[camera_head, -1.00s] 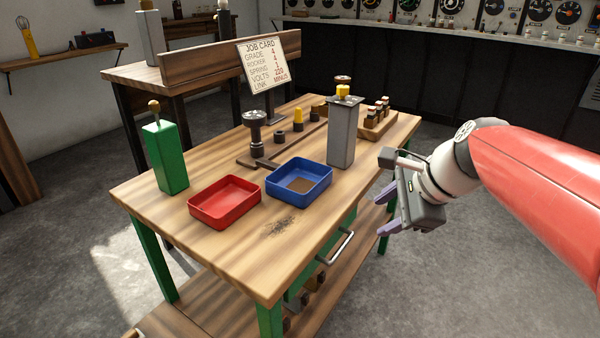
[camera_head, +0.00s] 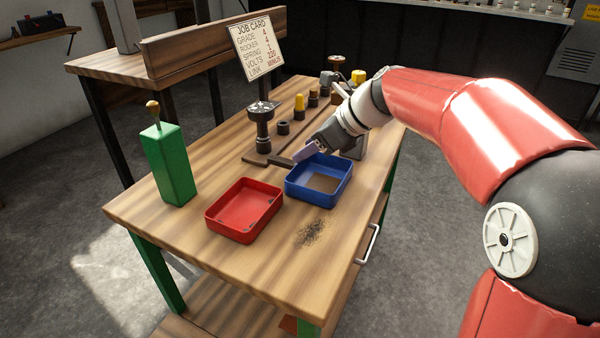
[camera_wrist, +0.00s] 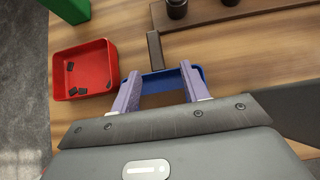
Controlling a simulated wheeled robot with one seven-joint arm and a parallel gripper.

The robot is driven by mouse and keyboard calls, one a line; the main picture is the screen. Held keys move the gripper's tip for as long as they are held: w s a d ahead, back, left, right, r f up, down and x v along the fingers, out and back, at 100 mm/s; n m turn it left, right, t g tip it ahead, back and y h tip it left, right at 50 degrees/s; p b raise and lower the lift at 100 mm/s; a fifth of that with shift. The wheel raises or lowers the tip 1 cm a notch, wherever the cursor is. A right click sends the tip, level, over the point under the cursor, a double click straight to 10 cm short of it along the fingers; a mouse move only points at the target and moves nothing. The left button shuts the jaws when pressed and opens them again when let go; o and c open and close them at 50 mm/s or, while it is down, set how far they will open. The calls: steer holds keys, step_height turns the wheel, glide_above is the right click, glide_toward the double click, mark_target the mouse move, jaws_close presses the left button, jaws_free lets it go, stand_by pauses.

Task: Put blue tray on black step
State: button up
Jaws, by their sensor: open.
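The blue tray (camera_head: 318,196) sits on the wooden table, right of the red tray, with a flat brown patch on its floor. My gripper (camera_head: 306,151) is over the tray's far side, its purple fingers open. In the wrist view the fingers (camera_wrist: 160,86) stand apart with part of the blue tray (camera_wrist: 158,76) between them; I cannot tell if they touch it. The arm and gripper hide part of the tray's back. A low dark bar (camera_head: 280,162) lies just behind the tray; I cannot tell whether it is the black step.
The red tray (camera_head: 243,232) holds several small dark pieces in the wrist view. A green block (camera_head: 168,165) stands at left. A black post (camera_head: 263,125) and several small pegs stand behind. A job card (camera_head: 257,45) stands further back.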

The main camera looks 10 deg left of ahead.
mark_target(289, 161)
steer(key=x, duration=0.7)
steer(key=shift+s+a+f, duration=0.15)
steer(key=shift+s+a, duration=0.05)
steer(key=shift+s, duration=0.05)
jaws_close()
